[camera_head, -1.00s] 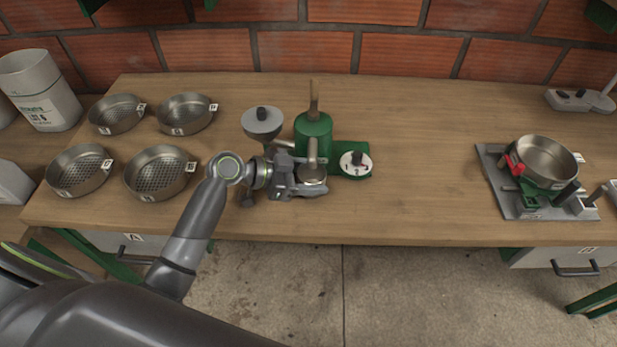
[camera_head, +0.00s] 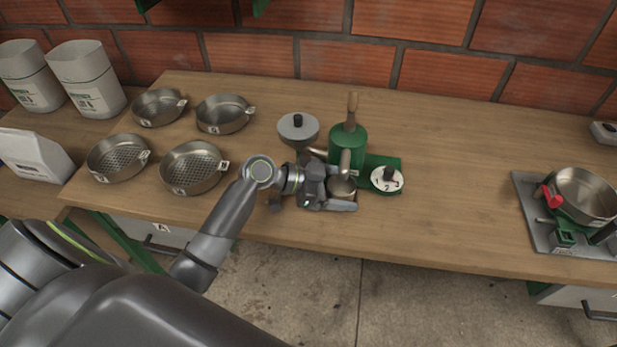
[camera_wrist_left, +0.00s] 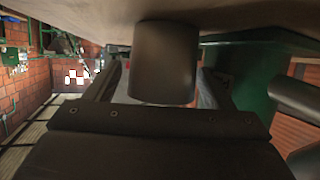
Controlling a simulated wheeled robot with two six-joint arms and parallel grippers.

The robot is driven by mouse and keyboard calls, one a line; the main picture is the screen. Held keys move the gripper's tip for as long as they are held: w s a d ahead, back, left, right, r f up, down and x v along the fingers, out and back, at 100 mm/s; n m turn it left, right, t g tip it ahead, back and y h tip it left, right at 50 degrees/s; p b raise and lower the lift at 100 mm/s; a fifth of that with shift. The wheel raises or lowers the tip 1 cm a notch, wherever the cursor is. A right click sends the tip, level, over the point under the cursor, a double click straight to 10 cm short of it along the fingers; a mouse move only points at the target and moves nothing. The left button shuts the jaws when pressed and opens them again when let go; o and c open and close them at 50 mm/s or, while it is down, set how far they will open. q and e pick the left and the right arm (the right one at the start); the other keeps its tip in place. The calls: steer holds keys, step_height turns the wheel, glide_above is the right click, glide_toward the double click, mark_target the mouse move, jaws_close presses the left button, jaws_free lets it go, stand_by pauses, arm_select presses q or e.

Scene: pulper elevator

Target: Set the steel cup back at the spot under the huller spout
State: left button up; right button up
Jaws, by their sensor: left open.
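The steel cup (camera_head: 342,188) stands on the bench under the spout (camera_head: 346,163) of the green huller (camera_head: 348,140). My left gripper (camera_head: 340,195) is open, with its fingers on either side of the cup. In the left wrist view the cup (camera_wrist_left: 162,62) shows as a dark cylinder between the two fingers, with gaps beside it. The gripper hides part of the cup in the head view. My right gripper is not in view.
A numbered dial (camera_head: 387,179) sits right of the huller, and a grey hopper with a lid (camera_head: 298,128) is to its left. Several sieve pans, one being this pan (camera_head: 194,167), stand at left. A scale-like stand with a pan (camera_head: 545,230) is at right. The bench between is clear.

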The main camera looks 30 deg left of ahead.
arm_select(q)
steer(key=shift+a+r, duration=0.1)
steer(key=shift+a, duration=0.1)
steer(key=shift+a+r, duration=0.1)
steer(key=shift+a, duration=0.2)
steer(key=b+v, duration=0.2)
steer(key=v, duration=1.4)
steer(key=shift+s, duration=0.3)
steer(key=shift+a, duration=0.1)
